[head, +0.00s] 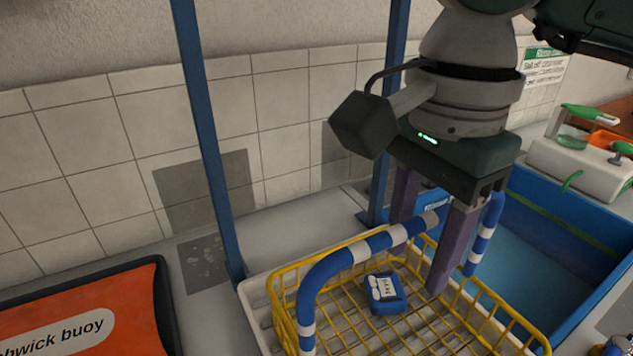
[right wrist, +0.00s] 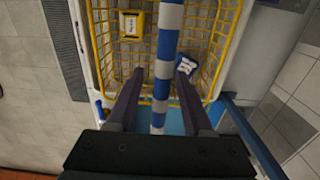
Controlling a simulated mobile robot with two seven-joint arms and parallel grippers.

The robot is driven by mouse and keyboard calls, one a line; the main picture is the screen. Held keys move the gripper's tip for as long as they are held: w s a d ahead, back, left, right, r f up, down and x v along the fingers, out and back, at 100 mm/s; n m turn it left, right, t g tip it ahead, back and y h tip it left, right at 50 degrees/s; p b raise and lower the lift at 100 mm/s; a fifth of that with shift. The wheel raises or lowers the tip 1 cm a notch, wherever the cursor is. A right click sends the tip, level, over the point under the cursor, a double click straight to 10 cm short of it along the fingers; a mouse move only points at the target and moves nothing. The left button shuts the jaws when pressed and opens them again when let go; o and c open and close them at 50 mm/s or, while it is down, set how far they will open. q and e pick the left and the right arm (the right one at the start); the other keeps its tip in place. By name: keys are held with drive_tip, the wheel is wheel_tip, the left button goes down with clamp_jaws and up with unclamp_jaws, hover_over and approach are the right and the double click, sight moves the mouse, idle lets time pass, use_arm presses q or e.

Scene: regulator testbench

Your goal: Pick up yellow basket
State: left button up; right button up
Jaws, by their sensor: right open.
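The yellow wire basket (head: 515,317) sits in a white tray on the bench. It also shows in the right wrist view (right wrist: 233,28). Its handle (head: 352,252) is a blue-and-white striped arch standing up over the basket. A small blue labelled item (head: 384,293) lies inside the basket. My right gripper (head: 421,250) points down over the basket with its fingers apart. In the right wrist view, the striped handle (right wrist: 165,70) runs between the two open fingers, with a gap visible on each side. My left gripper is not in view.
A blue basin (head: 580,235) stands right of the basket, with a white device (head: 575,165) bearing green parts behind it. An orange panel in a dark frame (head: 90,315) is at left. Blue posts (head: 210,140) rise behind the basket. A yellow item (right wrist: 131,24) shows inside the basket.

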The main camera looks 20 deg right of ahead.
drive_tip(key=shift+c, duration=0.4)
clamp_jaws()
drive_tip(key=shift+w+r, duration=0.1)
drive_tip(key=shift+r, duration=0.05)
idle(0.7)
